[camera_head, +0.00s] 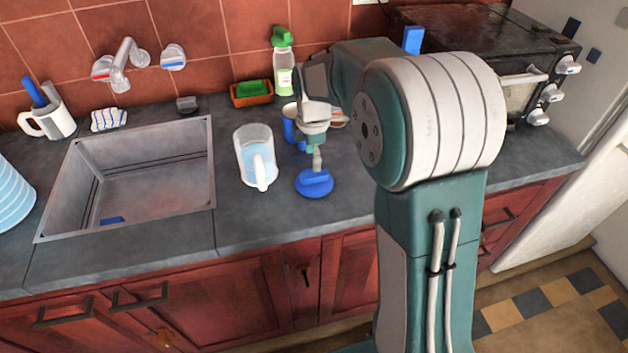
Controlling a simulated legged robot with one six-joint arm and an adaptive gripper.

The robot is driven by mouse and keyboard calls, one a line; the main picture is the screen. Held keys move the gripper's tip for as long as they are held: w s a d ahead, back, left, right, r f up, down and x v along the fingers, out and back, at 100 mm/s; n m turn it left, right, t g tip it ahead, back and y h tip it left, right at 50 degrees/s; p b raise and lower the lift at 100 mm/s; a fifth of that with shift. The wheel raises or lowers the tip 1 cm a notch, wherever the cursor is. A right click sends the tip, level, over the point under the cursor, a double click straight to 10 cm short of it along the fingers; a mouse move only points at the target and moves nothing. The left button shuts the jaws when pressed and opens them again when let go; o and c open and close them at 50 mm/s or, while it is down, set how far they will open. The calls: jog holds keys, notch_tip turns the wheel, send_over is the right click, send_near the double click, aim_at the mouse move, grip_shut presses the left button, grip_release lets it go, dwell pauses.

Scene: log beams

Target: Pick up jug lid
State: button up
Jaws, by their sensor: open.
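The jug lid (314,184) looks like a round blue piece and lies on the dark counter right of the jug. A clear jug (250,139) stands upright beside it, with its handle toward the front and pale blue showing inside. My gripper (317,160) points down just above the lid. It is open, but its fingers look small and narrow from this side. I cannot tell whether they touch the lid or are around part of it.
A sink (62,190) lies to the left. Behind my gripper are a blue-and-white mug (289,122), a red tray with a green sponge (251,94) and a soap bottle (284,65). An oven (525,92) stands at right. The counter in front of the lid is clear.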

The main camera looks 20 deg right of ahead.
aim_at(314, 174)
jog(key=f, duration=0.5)
jog(key=shift+s+f, duration=0.3)
grip_shut()
